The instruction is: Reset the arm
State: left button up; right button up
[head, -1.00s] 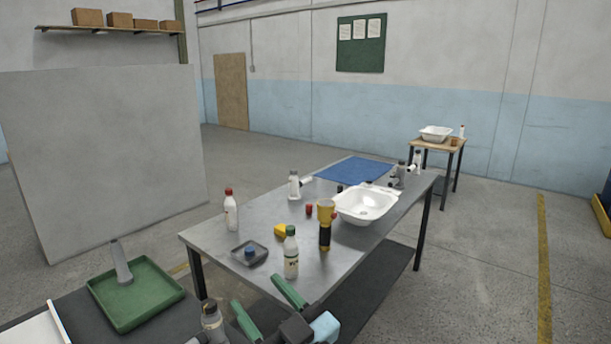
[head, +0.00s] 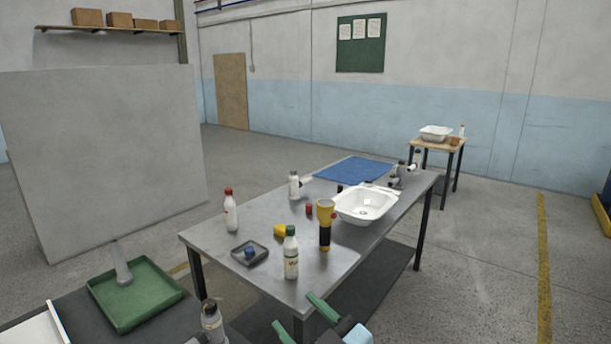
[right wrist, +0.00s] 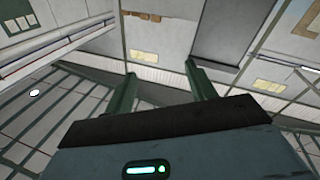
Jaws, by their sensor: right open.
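My right gripper (head: 301,317) shows at the bottom of the head view, its two green fingers apart with nothing between them. It is in front of the near edge of the metal table (head: 220,238), apart from the objects on it. In the right wrist view the two green fingers (right wrist: 158,88) are also spread and empty, with the wall and ceiling behind them. My left gripper is not in view.
The table bears a white basin (head: 352,203), a yellow-black flashlight (head: 325,232), bottles (head: 291,257), a small grey tray (head: 240,260) and a blue mat (head: 350,168). A green tray (head: 150,322) lies at the lower left. Open floor (head: 480,270) is at the right.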

jog(key=w+d+f+n+h, duration=0.25)
jog(key=d+f, duration=0.35)
jog(key=d, duration=0.4)
jog(key=s+d+f+m+g+h, duration=0.1)
jog(key=s+d+f+m, duration=0.15)
jog(key=f, duration=0.35)
jog(key=s+d+f+m+g+h, duration=0.1)
jog(key=s+d+f+h, duration=0.2)
jog(key=f, duration=0.4)
jog(key=s+d+f+m+g+h, duration=0.1)
jog(key=s+d+f+g, duration=0.1)
jog(key=s+d+f, duration=0.5)
jog(key=s+d+f+m+g+h, duration=0.1)
jog(key=s+d+f, duration=0.35)
jog(key=s, duration=0.45)
jog(key=s+d+f+m+g+h, duration=0.1)
jog(key=s+d+f+g+h, duration=0.1)
jog(key=s+d+f, duration=0.45)
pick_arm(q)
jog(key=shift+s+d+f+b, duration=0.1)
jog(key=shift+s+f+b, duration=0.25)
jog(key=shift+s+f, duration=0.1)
pick_arm(e)
jog(key=s+a+f+m+t, duration=0.1)
jog(key=s+a+m, duration=0.2)
jog(key=a, duration=0.9)
jog(key=m, duration=0.2)
jog(key=shift+a+f+m, duration=0.25)
jog(key=shift+a+m, duration=0.05)
jog(key=shift+a, duration=0.1)
